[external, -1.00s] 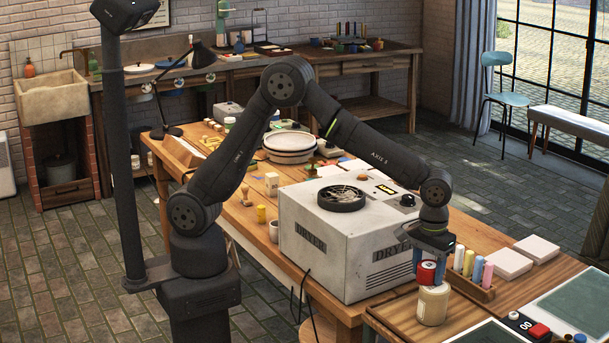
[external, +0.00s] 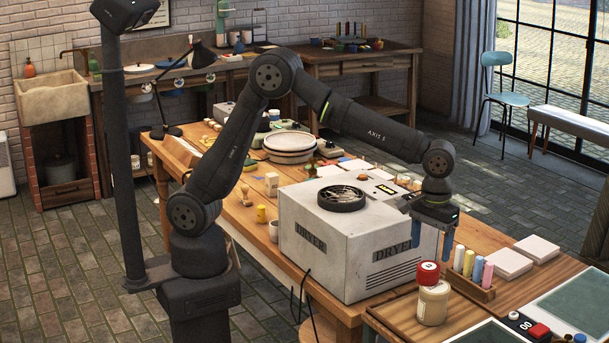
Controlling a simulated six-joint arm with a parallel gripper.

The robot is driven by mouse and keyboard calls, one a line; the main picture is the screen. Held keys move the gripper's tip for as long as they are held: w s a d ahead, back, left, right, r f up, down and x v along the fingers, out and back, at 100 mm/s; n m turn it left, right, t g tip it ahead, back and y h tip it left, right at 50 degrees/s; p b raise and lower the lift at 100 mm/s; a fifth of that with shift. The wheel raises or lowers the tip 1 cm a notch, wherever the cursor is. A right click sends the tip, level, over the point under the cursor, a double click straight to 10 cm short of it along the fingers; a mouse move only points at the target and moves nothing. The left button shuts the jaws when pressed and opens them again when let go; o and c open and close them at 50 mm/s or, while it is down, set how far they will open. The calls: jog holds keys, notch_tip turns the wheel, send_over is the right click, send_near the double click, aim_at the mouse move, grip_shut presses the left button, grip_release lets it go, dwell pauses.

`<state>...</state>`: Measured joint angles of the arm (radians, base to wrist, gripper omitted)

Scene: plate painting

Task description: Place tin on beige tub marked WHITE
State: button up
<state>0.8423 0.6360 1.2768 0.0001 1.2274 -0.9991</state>
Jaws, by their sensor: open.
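A small red tin (external: 428,273) with a pale label sits on top of a beige tub (external: 433,304). The tub stands upright on the wooden work board at the table's front right. Any lettering on the tub is too small to read. My gripper (external: 433,250) is open and empty, pointing down above the tin, with a small gap between its blue fingertips and the tin's top. The tin rests on the tub's top, a little toward its left side.
A large grey dryer box (external: 345,235) stands just left of the tub. A wooden rack with several coloured sticks (external: 471,278) is close on the right. White tiles (external: 513,258) and a red-and-black device (external: 527,325) lie farther right.

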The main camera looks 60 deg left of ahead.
aim_at(428, 266)
notch_tip(428, 266, up, 5)
jog(key=shift+r, duration=0.15)
dwell(0.3)
jog(key=shift+f, duration=4.1)
